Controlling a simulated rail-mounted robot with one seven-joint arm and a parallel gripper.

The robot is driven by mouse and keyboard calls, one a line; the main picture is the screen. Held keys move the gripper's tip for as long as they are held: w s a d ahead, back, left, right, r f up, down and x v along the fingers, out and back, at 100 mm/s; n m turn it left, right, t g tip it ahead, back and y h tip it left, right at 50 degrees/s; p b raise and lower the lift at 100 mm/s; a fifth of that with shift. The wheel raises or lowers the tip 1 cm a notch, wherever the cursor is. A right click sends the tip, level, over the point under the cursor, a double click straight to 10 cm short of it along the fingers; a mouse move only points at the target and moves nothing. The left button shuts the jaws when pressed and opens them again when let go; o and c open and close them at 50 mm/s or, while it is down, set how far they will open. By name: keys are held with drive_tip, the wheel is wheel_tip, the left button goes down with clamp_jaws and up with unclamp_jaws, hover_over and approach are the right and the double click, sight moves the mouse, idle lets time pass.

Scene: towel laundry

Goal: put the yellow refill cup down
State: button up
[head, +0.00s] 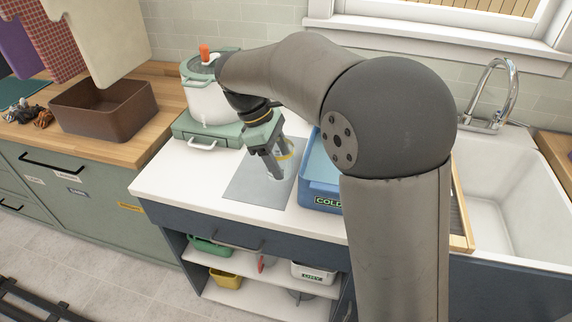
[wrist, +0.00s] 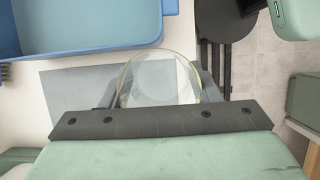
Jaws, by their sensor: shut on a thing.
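The yellow refill cup is a clear cup with a thin yellow rim. In the wrist view the cup (wrist: 158,72) sits between the fingers of my gripper, partly hidden by the gripper body. In the head view my gripper (head: 276,172) points down over the grey mat (head: 250,184), shut on the cup (head: 286,152), whose yellow band shows beside the fingers. The grey mat also shows under the cup in the wrist view (wrist: 75,88). I cannot tell whether the cup's base touches the mat.
A blue tub (head: 318,185) marked COLD stands right of the mat. A white and green pot-like machine (head: 207,98) stands behind left on the white counter (head: 175,185). A brown bin (head: 105,107) and hanging towels are further left. A sink (head: 515,195) is at the right.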

drive_tip(key=w+f, duration=0.2)
drive_tip(key=w+f+p, duration=0.1)
drive_tip(key=w+f, duration=0.1)
drive_tip(key=w, duration=0.1)
drive_tip(key=w+f, duration=0.2)
drive_tip(key=f, duration=0.1)
drive_tip(key=shift+w+a, duration=0.25)
drive_tip(key=shift+a, duration=0.05)
drive_tip(key=shift+w+f+p, duration=0.15)
drive_tip(key=shift+f+p, duration=0.15)
drive_tip(key=shift+f, duration=1.35)
drive_tip(key=shift+f, duration=0.1)
drive_tip(key=o, duration=1)
drive_tip(key=shift+o, duration=0.2)
drive_tip(key=v, duration=1.2)
drive_tip(key=shift+r+b, duration=0.2)
drive_tip(key=shift+b, duration=0.2)
